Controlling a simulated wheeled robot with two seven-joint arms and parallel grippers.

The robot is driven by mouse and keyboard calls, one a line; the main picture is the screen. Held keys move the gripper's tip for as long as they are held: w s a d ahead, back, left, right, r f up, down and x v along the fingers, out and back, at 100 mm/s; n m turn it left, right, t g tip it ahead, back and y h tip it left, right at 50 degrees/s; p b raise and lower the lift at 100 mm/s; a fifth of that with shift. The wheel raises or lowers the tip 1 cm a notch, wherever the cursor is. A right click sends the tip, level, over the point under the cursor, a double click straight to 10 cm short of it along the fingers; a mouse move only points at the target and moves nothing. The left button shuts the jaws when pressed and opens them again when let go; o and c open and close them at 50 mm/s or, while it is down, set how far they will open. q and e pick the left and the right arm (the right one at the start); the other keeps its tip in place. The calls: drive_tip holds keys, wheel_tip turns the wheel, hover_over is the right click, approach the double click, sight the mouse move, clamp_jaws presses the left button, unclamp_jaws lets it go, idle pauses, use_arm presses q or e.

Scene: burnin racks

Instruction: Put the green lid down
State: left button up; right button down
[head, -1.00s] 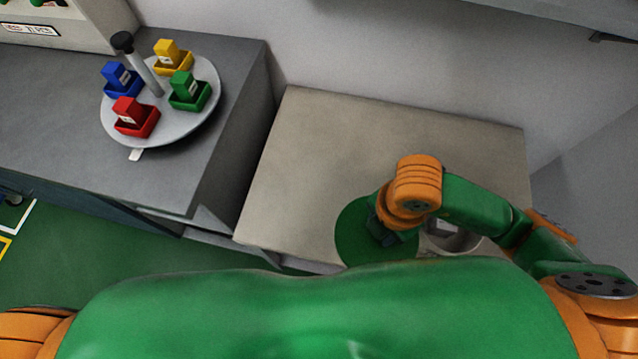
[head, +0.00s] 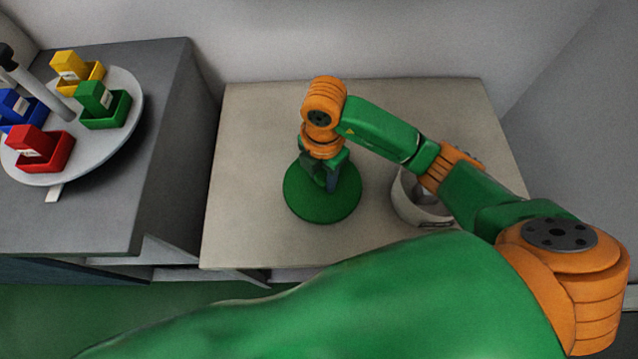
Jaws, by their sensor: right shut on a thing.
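The green lid (head: 306,208) is a flat round disc over the pale tabletop, left of the white round container. My right gripper (head: 329,186) points down at the middle of the lid and is shut on it. The fingers and the part they grip are mostly hidden by my wrist. I cannot tell whether the lid touches the table. My left gripper is not in view.
The white container (head: 408,207) stands open on the pale table (head: 245,140), partly behind my right arm. A grey bench at left holds a round turntable (head: 118,142) with red, blue, yellow and green blocks in trays. The pale table's left part is clear.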

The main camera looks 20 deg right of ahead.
sight(320, 180)
drive_tip(key=f, duration=0.2)
drive_tip(key=w+f, duration=0.1)
drive_tip(key=shift+w+a+f+p, duration=0.1)
drive_tip(key=shift+f+p, duration=0.25)
drive_tip(key=shift+f, duration=0.4)
drive_tip(key=shift+f, duration=0.1)
drive_tip(key=shift+c, duration=2.4)
unclamp_jaws()
